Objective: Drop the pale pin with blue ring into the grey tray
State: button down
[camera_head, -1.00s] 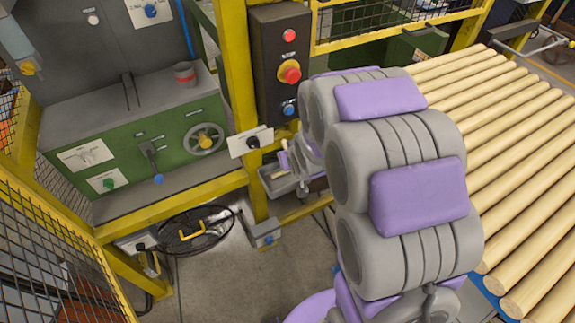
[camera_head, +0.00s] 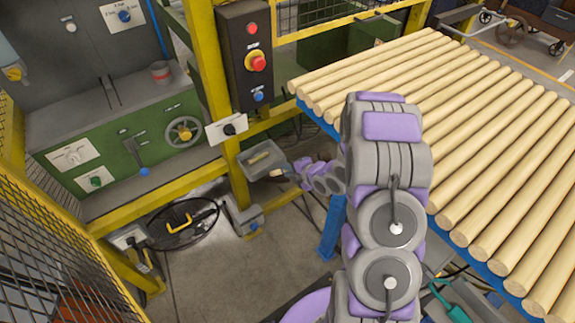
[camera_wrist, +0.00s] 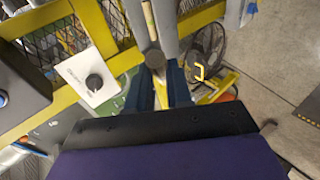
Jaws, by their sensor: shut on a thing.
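My gripper (camera_head: 288,170) is just right of the tray, small and partly hidden by my arm. In the wrist view my gripper is shut on a pale pin (camera_wrist: 149,18), seen nearly end-on with a dark round end between the fingers. The blue ring cannot be made out. The tray cannot be clearly made out in the wrist view.
A roller conveyor (camera_head: 470,140) with pale wooden rods fills the right side. A yellow post (camera_head: 212,75) with a black button box (camera_head: 247,60) stands behind the tray. A mesh guard (camera_head: 50,240) is at left. The floor (camera_head: 290,245) below the tray has clear room.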

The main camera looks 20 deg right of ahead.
jog(key=shift+w+a+f, duration=0.25)
jog(key=shift+w+a, duration=0.15)
jog(key=shift+w, duration=0.15)
jog(key=shift+w+a+f+p, duration=0.5)
jog(key=shift+w+p, duration=0.25)
jog(key=shift+w, duration=1.05)
jog(key=shift+w+a+f+p, duration=0.55)
jog(key=shift+w+p, duration=0.25)
jog(key=shift+w, duration=1.05)
jog(key=shift+w+a+f+p, duration=0.35)
jog(key=shift+w+a+p, duration=0.35)
jog(key=shift+w, duration=1.1)
jog(key=shift+d, duration=0.1)
grip_release()
jog(key=shift+s, duration=0.1)
